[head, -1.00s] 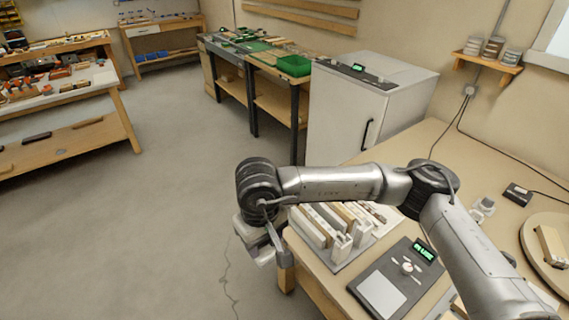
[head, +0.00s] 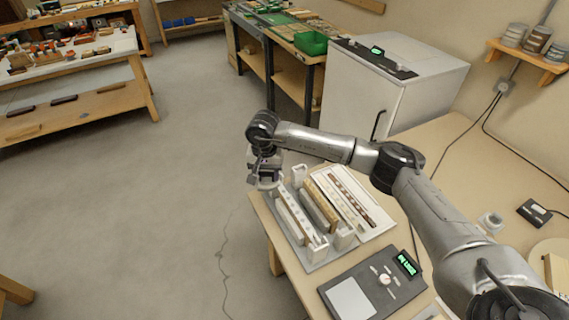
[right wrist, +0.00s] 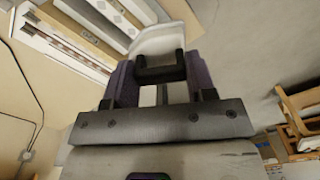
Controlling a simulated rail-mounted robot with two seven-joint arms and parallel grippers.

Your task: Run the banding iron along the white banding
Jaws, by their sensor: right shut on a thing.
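My right gripper (head: 264,172) is at the far left end of the clamping rack (head: 318,262), over the bench's left edge. In the right wrist view my right gripper (right wrist: 160,82) is shut on the dark handle of a white-bodied tool, the banding iron (right wrist: 160,38). In the head view the iron is small and hard to tell from the gripper. A board with a pale top edge, apparently the white banding (head: 295,215), stands in the rack's left slot. A brown-edged board (head: 321,205) stands beside it. I cannot tell whether the iron touches the banding. My left gripper is out of view.
A sheet with white and brown strips (head: 345,197) lies right of the rack. A dark control box with a green display (head: 372,288) sits in front. A white cabinet (head: 385,85) stands behind the bench. Open floor lies to the left.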

